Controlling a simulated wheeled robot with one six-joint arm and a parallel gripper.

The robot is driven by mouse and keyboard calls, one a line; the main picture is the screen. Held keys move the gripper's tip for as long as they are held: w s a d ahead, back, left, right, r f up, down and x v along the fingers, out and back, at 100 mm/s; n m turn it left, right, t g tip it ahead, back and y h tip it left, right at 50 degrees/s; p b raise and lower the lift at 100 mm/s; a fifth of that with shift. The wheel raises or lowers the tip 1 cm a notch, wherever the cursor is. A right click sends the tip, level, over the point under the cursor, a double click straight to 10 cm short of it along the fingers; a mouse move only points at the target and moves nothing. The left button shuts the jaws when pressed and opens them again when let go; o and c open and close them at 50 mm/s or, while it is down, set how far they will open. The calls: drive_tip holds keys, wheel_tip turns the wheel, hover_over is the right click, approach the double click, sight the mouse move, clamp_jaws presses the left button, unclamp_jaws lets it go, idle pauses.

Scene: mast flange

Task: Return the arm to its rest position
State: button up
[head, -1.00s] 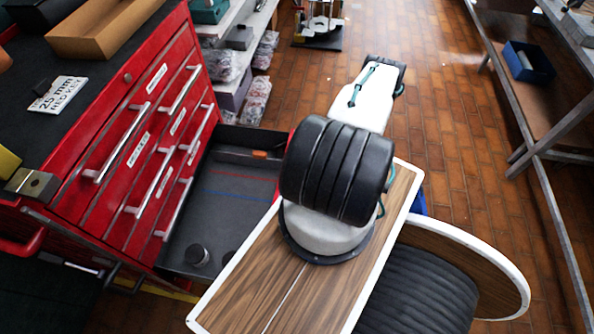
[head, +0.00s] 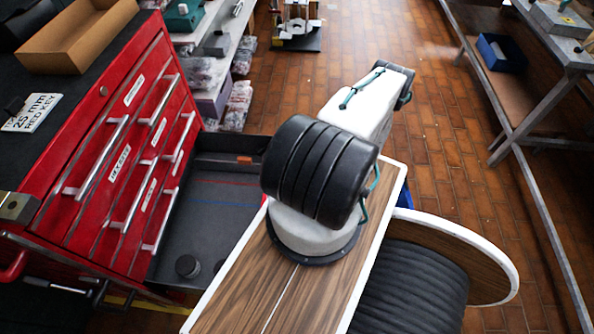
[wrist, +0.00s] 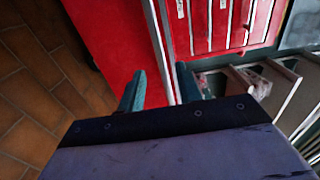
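My arm (head: 318,170) stands on my wood-patterned deck in the head view, its white link reaching up and away to the right. My gripper is hidden in the head view. In the wrist view my gripper (wrist: 160,86) shows two teal fingers standing apart, with nothing between them. Behind the fingers are a red panel and red drawer fronts (wrist: 212,22), farther off. I see no contact between the fingers and anything.
A red drawer cabinet (head: 108,150) stands at the left. Its bottom drawer (head: 215,205) is pulled out beside my deck, holding a dark round piece (head: 187,266) and an orange item (head: 245,160). A bench (head: 520,150) with a blue bin (head: 500,53) is at right.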

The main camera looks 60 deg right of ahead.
idle(0.3)
drive_tip(key=w+a+r+n+g+y, duration=0.15)
drive_tip(key=r+g, duration=0.45)
drive_tip(key=r, duration=0.7)
drive_tip(key=w+a+r+g+y, duration=0.1)
drive_tip(key=w+a+r+g, duration=0.35)
drive_tip(key=r, duration=0.85)
drive_tip(key=w+a+r+n+g+y, duration=0.1)
drive_tip(key=r+g, duration=0.7)
drive_tip(key=r, duration=0.5)
drive_tip(key=s+a+r+n+t+h, duration=0.1)
drive_tip(key=s+a+r+n+h, duration=0.1)
drive_tip(key=a+r, duration=0.6)
drive_tip(key=s+a+r+n+t+h, duration=0.1)
drive_tip(key=s+a+r+n+h, duration=0.1)
drive_tip(key=a+r+n+h, duration=0.3)
drive_tip(key=s+a+r+n+t+h, duration=0.1)
drive_tip(key=s+a+r+n+h, duration=0.1)
drive_tip(key=a+r, duration=0.8)
wheel_tip(320, 180, up, 2)
drive_tip(key=shift+a+r+n+h, duration=0.2)
drive_tip(key=shift+a+n+h, duration=0.2)
drive_tip(key=shift+n+h, duration=0.45)
